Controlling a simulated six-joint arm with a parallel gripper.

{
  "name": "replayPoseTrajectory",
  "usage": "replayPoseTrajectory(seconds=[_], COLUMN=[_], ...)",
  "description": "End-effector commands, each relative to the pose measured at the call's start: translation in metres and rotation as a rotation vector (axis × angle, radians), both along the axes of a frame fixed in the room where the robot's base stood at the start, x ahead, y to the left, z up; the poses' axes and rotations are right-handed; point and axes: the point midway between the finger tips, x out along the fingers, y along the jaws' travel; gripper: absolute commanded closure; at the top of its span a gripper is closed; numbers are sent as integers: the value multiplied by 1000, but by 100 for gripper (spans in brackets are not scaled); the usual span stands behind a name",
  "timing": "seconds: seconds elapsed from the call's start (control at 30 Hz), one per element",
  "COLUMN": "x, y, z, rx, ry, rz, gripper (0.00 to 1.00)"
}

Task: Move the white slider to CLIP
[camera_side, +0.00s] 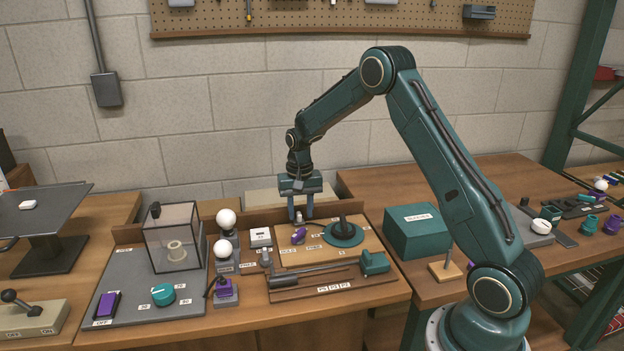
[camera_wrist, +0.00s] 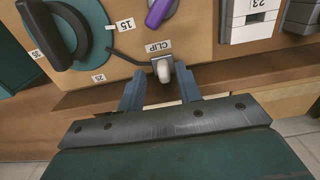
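The white slider (camera_wrist: 163,71) shows in the wrist view as a small pale knob at the end of a thin dark curved slot. It stands right beside the CLIP label (camera_wrist: 158,46), near the edge of the wooden board. My gripper (camera_side: 300,217) points down at the back of this board in the side view. In the wrist view its two blue-grey fingers are apart, one on each side of the slider, with a visible gap on both sides. In the side view the slider is small and partly hidden by the fingers.
A teal dial with a dark handle (camera_side: 343,232) stands to the right of the gripper. A purple knob (camera_side: 299,236) sits just in front, and a white-topped block (camera_side: 260,238) to the left. A glass box (camera_side: 173,237) and white bulbs stand further left.

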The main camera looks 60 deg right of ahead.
Motion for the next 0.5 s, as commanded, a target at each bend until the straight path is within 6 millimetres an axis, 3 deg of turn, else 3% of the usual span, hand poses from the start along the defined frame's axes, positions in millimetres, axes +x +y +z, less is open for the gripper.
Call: replayPoseTrajectory(seconds=[0.27, 0.5], x=[1, 1], y=[0, -1], z=[28, 68], rx=[-2, -2], ry=[-5, -5], rz=[0, 0], gripper=[65, 65])
